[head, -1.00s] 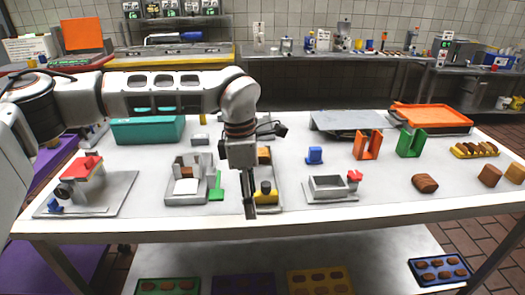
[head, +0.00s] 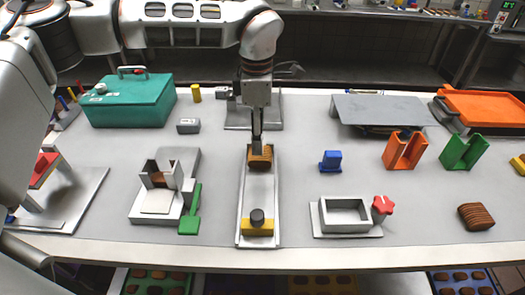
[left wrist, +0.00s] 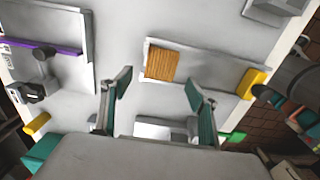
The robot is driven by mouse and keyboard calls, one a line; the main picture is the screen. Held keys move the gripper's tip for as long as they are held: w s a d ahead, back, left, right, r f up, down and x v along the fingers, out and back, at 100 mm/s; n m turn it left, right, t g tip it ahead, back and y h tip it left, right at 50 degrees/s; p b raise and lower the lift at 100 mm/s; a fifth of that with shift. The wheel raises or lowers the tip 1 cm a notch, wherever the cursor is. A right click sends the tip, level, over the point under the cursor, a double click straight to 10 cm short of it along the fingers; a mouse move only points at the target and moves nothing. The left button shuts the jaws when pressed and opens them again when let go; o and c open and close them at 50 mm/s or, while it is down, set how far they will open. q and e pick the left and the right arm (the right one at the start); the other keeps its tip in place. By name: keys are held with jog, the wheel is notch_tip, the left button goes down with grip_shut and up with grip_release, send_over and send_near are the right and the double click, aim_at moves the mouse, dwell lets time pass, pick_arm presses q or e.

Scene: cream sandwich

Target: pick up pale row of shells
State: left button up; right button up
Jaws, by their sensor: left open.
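A light-brown ridged block, which looks like the pale row of shells (head: 261,163), lies at the far end of a long narrow white tray (head: 258,190). In the left wrist view the block (left wrist: 162,65) shows fine parallel ridges, and the tray (left wrist: 205,75) runs to a yellow end piece. My left gripper (head: 257,143) points down over the block in the head view, partly covering it. In the left wrist view its two fingers (left wrist: 158,90) are apart with nothing between them; the block lies beyond the tips. My right gripper is not seen.
A darker ridged block (head: 475,217) lies at the right. A yellow block with a black knob (head: 257,222) closes the tray's near end. A grey fixture with a green lever (head: 190,210) stands left; a white open box (head: 346,215) stands right.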

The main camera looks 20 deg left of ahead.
aim_at(260, 157)
pick_arm(q)
jog(key=shift+s+f, duration=0.15)
jog(key=shift+f, duration=0.7)
jog(key=f, duration=0.5)
jog(key=shift+d, duration=0.2)
jog(key=c, duration=1.2)
